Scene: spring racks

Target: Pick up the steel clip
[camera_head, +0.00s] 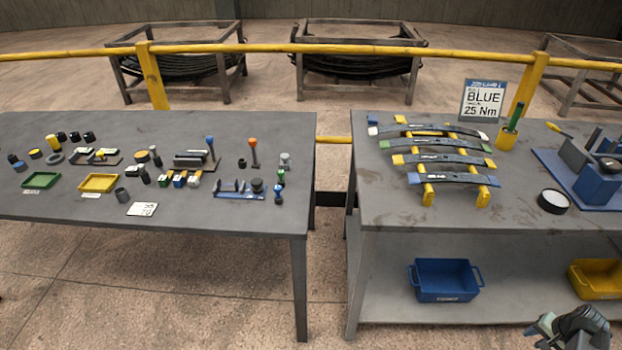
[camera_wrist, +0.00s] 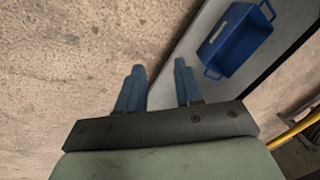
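I cannot pick out the steel clip for certain in either view. Several small parts lie on the left table (camera_head: 235,217) in the head view, too small to name surely. A small grey metallic piece (camera_head: 285,160) stands near that table's right end. My gripper (camera_wrist: 158,75) shows in the wrist view with its two blue fingers apart and nothing between them. It is over the concrete floor, beside the lower shelf and well away from the tabletop parts. Part of my arm shows at the lower right of the head view.
The right table (camera_head: 400,215) carries a yellow rack (camera_head: 429,193) of leaf springs, a "BLUE 25 Nm" sign (camera_head: 483,100) and a blue fixture (camera_head: 597,185). A blue bin (camera_head: 446,280) sits on its lower shelf, also in the wrist view (camera_wrist: 232,38). A gap separates the tables.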

